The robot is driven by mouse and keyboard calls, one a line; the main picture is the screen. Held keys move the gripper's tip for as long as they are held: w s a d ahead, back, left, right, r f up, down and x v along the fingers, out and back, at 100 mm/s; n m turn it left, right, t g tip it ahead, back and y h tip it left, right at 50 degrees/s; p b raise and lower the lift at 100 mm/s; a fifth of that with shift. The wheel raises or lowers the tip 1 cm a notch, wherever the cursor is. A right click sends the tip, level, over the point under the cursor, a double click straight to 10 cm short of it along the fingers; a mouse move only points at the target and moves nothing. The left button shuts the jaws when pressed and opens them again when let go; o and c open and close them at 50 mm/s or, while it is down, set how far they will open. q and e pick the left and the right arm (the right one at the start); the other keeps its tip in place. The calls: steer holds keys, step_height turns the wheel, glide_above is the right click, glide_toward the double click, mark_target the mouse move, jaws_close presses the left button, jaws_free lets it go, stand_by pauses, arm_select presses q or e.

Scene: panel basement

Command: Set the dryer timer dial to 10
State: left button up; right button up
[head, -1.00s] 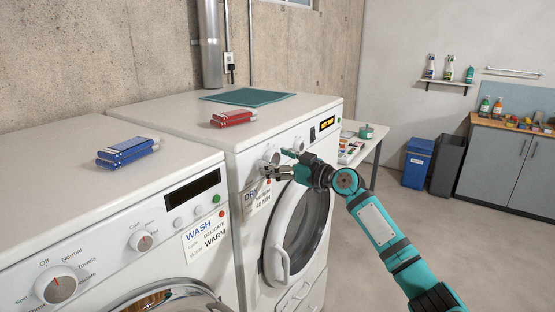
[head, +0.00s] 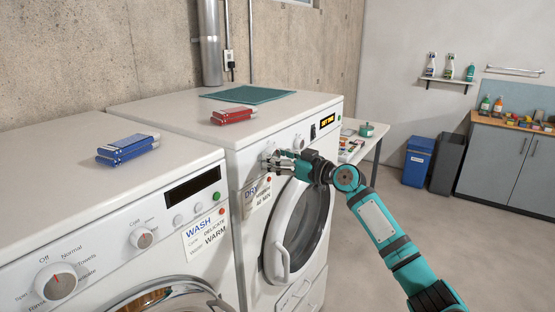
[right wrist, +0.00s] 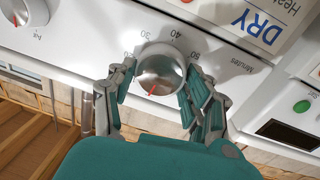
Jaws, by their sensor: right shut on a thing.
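The dryer timer dial (right wrist: 161,68) is a silver-white round knob with a red pointer mark, ringed by printed numbers and the word Minutes. In the right wrist view its red mark lies toward the bottom, slightly left. The numbers near the mark are hidden or unreadable. My right gripper (right wrist: 158,82) has its fingers on either side of the dial and is shut on it. In the head view the right gripper (head: 279,161) reaches in from the right to the dryer's (head: 235,142) control panel and partly covers the dial. My left gripper is not in view.
A second dryer knob (right wrist: 24,8) sits beside the timer dial. A DRY label (right wrist: 262,25) and a green button (right wrist: 302,106) are on the other side. The washer (head: 70,200) stands at the left. Red boxes (head: 233,115) and a teal cloth (head: 247,96) lie on the dryer.

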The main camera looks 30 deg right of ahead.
steer(key=shift+d+m+g, duration=0.15)
steer(key=shift+m+g, duration=0.15)
steer(key=shift+m, duration=3.2)
steer(key=o, duration=1.2)
steer(key=shift+c, duration=0.2)
steer(key=v, duration=1.2)
